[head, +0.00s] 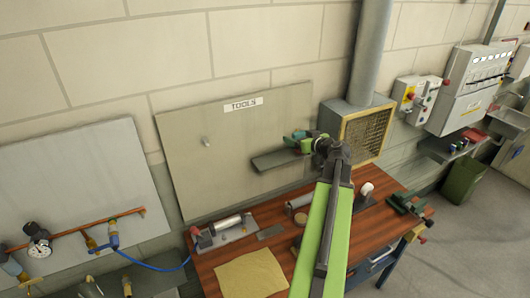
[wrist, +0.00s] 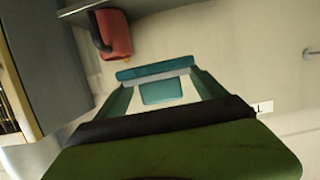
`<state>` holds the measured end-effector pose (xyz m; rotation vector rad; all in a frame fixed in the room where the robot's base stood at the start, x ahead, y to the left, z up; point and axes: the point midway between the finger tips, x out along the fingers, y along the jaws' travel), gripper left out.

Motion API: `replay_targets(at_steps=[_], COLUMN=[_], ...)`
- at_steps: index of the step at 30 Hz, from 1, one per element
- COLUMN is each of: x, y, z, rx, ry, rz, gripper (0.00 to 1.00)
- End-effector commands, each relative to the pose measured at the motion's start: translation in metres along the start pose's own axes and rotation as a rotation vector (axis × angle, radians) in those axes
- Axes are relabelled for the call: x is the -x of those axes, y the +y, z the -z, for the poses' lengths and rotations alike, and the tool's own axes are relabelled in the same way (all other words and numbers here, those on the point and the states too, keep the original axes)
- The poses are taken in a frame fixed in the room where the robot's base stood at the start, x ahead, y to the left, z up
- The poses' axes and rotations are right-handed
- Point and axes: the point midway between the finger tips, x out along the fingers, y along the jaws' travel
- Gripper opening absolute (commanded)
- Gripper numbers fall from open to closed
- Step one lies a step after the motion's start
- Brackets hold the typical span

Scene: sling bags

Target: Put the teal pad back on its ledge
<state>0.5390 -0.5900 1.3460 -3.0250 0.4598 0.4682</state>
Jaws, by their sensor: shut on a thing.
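The teal pad (wrist: 155,67) is held between the two fingers of my gripper (wrist: 160,88) in the wrist view. My gripper also shows in the head view (head: 306,142), shut on the pad, in front of the tools board. The dark grey ledge (head: 268,161) juts from the board's lower right. In the head view the pad and fingertips are close above the ledge's right part; I cannot tell whether they touch it. The ledge shows at the top edge in the wrist view (wrist: 150,12). My arm hides its right end.
A red thing with a dark handle (wrist: 115,35) is by the ledge in the wrist view. A mesh-fronted vent box (head: 360,130) stands right of the board. The wooden bench (head: 285,243) below carries several tools. A small peg (head: 207,142) sticks out of the board, with bare board around it.

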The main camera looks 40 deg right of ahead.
Motion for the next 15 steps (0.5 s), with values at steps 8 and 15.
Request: replay_targets(at_steps=[8,15], x=[-0.056,-0.093], y=[-0.046,-0.077], z=[-0.032,-0.045], rx=[0.002,0.001], ry=[0.000,0.000], rz=[0.006,-0.001], gripper=[0.41,0.41])
